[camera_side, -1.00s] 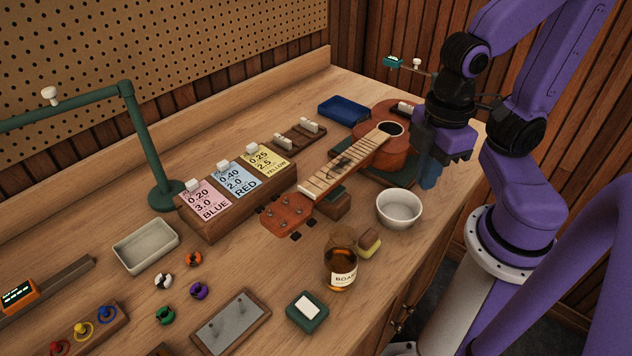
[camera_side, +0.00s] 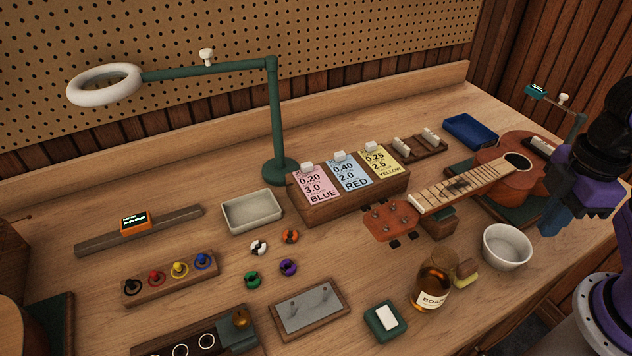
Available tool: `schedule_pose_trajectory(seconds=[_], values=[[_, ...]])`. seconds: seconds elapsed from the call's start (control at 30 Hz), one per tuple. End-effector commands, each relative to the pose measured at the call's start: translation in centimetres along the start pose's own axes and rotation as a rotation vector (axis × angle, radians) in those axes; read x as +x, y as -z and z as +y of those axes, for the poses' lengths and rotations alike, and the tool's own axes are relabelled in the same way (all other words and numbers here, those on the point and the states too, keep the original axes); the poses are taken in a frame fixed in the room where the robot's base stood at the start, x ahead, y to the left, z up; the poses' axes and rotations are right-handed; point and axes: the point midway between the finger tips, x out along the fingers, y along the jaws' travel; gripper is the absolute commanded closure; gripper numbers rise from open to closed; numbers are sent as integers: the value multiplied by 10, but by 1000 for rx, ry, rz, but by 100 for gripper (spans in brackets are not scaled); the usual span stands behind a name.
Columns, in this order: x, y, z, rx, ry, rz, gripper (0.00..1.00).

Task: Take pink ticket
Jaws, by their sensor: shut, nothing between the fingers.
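The pink ticket (camera_side: 316,186) reads 0.20, 3.0, BLUE. It stands tilted back in the left place of a wooden holder (camera_side: 342,209), with a white tab at its top edge. A light blue ticket (camera_side: 351,174) marked RED is beside it, and a yellow ticket (camera_side: 383,160) marked YELLOW is at the right. My gripper (camera_side: 554,222) is at the right edge, beyond the ukulele and far from the tickets. It points downward, shut and empty. Part of my arm is cut off by the frame.
A ukulele (camera_side: 502,170) lies right of the holder, its headstock reaching in front of it. A white bowl (camera_side: 506,247) and amber bottle (camera_side: 433,280) stand in front.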

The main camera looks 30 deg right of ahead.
Motion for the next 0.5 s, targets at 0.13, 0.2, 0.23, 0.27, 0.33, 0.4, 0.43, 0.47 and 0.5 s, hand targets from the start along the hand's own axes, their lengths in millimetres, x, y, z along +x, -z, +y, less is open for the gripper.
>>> schedule_pose_trajectory(seconds=[0.13, 0.2, 0.23, 0.27, 0.33, 0.4, 0.43, 0.47, 0.5], values=[[0, 0, 0, 0, 0, 0, 61], [0, 0, 0, 0, 0, 0, 53], [0, 0, 0, 0, 0, 0, 53], [0, 0, 0, 0, 0, 0, 53], [0, 0, 0, 0, 0, 0, 53], [0, 0, 0, 0, 0, 0, 53], [0, 1, 0, 0, 0, 0, 53], [-1, 2, 1, -1, 0, 0, 53], [-2, 6, 2, -3, 0, 0, 53]])
